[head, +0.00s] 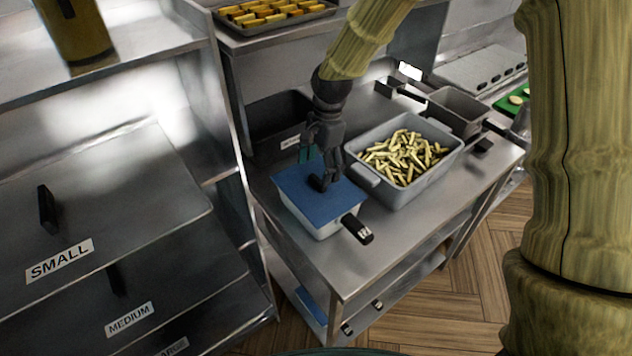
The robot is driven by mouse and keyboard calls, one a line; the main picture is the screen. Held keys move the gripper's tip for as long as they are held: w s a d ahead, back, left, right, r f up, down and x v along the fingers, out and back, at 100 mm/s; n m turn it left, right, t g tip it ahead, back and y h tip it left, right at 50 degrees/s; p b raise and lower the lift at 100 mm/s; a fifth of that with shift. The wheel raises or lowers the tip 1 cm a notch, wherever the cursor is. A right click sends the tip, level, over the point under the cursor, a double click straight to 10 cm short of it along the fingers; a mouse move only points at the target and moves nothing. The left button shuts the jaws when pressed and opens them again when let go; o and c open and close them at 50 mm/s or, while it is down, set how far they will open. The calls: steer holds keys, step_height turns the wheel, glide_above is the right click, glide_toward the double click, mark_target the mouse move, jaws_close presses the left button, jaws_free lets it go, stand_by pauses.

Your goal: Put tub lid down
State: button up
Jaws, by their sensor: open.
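The blue tub lid (298,190) lies on top of a small white tub (325,229) near the front left corner of the steel table. The lid has a dark knob (319,183) in its middle. My gripper (328,172) is open, right above the lid with its fingers around or beside the knob; I cannot tell whether they touch it. My gripper hides part of the lid's far side. The tub has a black handle or label holder (357,229) at its right front.
A grey tub of cut fries (368,184) stands close to the right of the lidded tub. A dark bin is behind my gripper. Steel drawers marked SMALL (100,215) and MEDIUM stand at left. A tray of yellow pieces (270,14) is on the upper shelf.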

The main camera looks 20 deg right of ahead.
mark_target(318, 184)
steer(key=shift+s+a+f+p, duration=0.1)
steer(key=shift+s+f+p, duration=0.15)
steer(key=shift+s, duration=0.35)
steer(key=shift+s+a+f+p, duration=0.15)
steer(key=shift+s+f, duration=0.15)
steer(key=shift+s, duration=0.25)
steer(key=shift+w+f, duration=0.1)
steer(key=shift+f, duration=0.25)
steer(key=shift+w+f, duration=0.5)
steer(key=shift+w, duration=0.1)
steer(key=shift+s+r, duration=0.25)
steer(key=shift+s, duration=0.05)
steer(key=shift+c, duration=0.6)
steer(key=shift+s+r, duration=0.1)
steer(key=shift+s, duration=0.05)
steer(key=c, duration=1.2)
steer(key=shift+o, duration=0.2)
